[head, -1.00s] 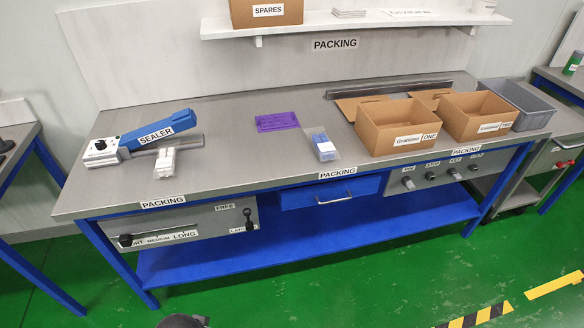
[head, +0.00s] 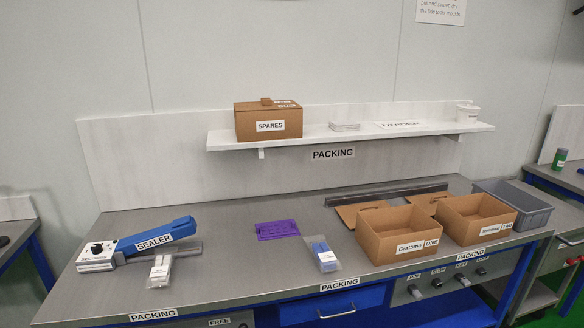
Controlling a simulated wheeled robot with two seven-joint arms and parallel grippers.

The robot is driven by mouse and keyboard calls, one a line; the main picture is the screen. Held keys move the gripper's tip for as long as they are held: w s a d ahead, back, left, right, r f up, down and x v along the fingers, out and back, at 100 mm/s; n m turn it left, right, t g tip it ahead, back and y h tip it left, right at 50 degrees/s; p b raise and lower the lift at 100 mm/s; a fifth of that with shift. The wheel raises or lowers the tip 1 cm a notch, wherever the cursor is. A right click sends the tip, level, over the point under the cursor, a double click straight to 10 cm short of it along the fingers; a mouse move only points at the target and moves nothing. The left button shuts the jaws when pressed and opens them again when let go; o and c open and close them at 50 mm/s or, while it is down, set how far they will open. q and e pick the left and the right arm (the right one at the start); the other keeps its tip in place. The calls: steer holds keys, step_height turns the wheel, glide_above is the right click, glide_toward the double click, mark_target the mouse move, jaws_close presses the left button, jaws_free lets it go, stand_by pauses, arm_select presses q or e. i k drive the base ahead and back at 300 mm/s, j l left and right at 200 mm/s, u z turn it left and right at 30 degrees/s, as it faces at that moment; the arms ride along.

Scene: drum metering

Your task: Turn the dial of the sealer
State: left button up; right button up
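The sealer (head: 140,246) stands at the left end of the packing bench. It has a grey-white body and a blue arm labelled SEALER that slants up to the right. Its black dial (head: 97,248) sits on the top of the body at the left end. The dial's exact setting is too small to read. A clear bag with white items (head: 160,269) lies against the front of the sealer. Neither of my grippers is in view.
A purple mat (head: 277,230) and a bag of blue items (head: 323,254) lie mid-bench. Two open cartons, ONE (head: 398,250) and its neighbour (head: 478,234), and a grey bin (head: 520,214) stand at right. A shelf (head: 350,136) holds the SPARES box (head: 268,121).

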mark_target(96, 249)
steer(key=u, duration=1.25)
steer(key=i+j+z, duration=0.25)
steer(key=i, duration=0.25)
steer(key=i+j+z, duration=0.15)
steer(key=i+z, duration=0.15)
steer(key=i, duration=0.25)
steer(key=i+j+z, duration=0.25)
steer(key=i+j, duration=0.1)
steer(key=i, duration=0.15)
